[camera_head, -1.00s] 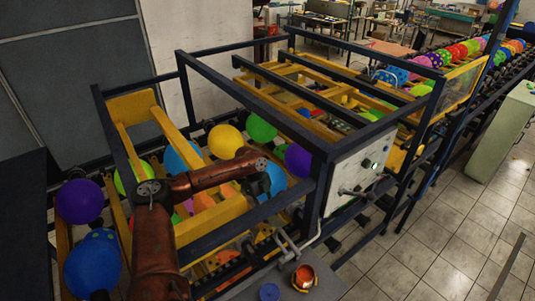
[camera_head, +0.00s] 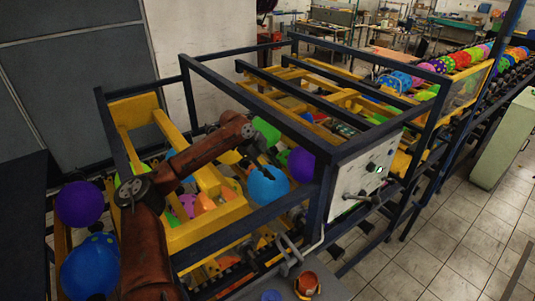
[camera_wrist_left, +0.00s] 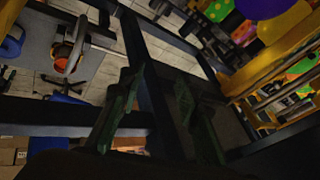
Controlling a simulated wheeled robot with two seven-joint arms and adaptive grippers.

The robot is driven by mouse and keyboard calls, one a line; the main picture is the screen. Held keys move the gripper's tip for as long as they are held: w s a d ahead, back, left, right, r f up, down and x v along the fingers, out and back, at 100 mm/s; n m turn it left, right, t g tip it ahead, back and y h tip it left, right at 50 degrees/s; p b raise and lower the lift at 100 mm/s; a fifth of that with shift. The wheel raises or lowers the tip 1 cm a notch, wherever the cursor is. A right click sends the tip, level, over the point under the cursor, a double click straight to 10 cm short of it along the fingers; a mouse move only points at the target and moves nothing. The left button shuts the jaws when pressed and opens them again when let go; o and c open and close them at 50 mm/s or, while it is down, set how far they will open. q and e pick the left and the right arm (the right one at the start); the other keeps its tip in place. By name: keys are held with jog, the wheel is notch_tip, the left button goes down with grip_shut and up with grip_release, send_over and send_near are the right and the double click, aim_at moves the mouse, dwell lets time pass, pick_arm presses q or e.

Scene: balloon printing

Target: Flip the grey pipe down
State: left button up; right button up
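The grey pipe (camera_head: 291,250) is a bent metal tube at the front of the dark blue frame, below its near corner post. It also shows in the wrist view at the upper left as a curved grey tube (camera_wrist_left: 79,45) beside an orange bowl. My left gripper (camera_head: 262,158) is over the machine, in front of the blue balloon, behind and above the pipe and apart from it. In the wrist view its two dark fingers (camera_wrist_left: 158,92) are spread with nothing held between them, a dark beam behind. My right gripper is not in view.
Dark blue frame bars (camera_head: 260,97) surround the left gripper's area. A white control panel (camera_head: 365,178) is right of the near post. An orange bowl (camera_head: 306,284) stands on a grey surface by the pipe. Several balloons, including a purple one (camera_head: 301,165), sit in the machine.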

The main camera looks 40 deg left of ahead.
pick_arm(q)
notch_tip(320, 180, up, 7)
jog(key=w+a+t+b, duration=0.1)
jog(key=a+t, duration=0.1)
jog(key=shift+w+n, duration=0.2)
jog(key=shift+n, duration=0.1)
jog(key=shift+a+f, duration=0.1)
